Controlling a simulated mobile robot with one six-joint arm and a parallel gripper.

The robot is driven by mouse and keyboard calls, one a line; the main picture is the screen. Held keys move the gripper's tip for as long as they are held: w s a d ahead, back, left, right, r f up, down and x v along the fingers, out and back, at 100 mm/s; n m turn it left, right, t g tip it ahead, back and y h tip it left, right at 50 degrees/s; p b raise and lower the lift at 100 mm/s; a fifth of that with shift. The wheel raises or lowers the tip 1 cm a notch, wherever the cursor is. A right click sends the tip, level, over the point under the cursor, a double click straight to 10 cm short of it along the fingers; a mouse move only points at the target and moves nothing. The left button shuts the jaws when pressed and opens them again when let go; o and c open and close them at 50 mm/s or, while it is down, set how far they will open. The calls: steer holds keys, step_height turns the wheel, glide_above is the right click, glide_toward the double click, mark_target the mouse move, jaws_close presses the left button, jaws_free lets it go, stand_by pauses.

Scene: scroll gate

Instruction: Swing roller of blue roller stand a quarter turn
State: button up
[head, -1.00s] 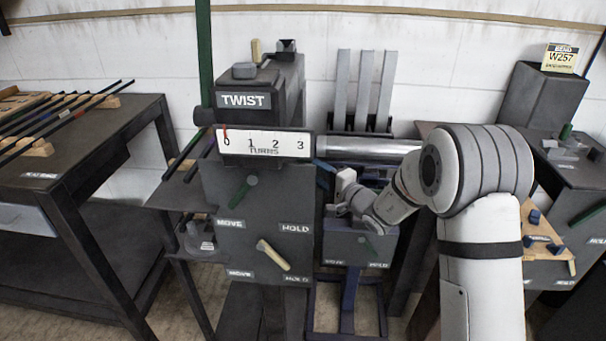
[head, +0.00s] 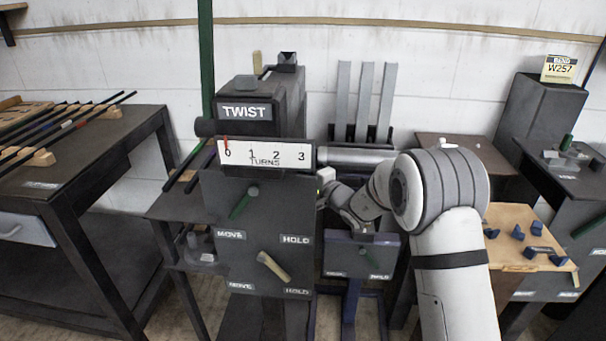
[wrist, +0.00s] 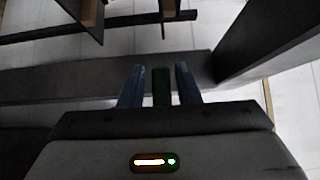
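In the wrist view my gripper (wrist: 159,78) has two blue fingers apart. A dark green bar (wrist: 161,88) shows between them, with a gap on each side. I cannot tell which part it belongs to.
The TWIST machine (head: 245,112) with its 0–3 turns scale (head: 265,154) and dark lever panel (head: 258,215) stands close on the left. Upright grey slats (head: 364,100) stand behind the roller. A wooden board with blue pieces (head: 520,265) is at right. A dark table (head: 70,150) is at left.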

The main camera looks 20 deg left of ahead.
jaws_close()
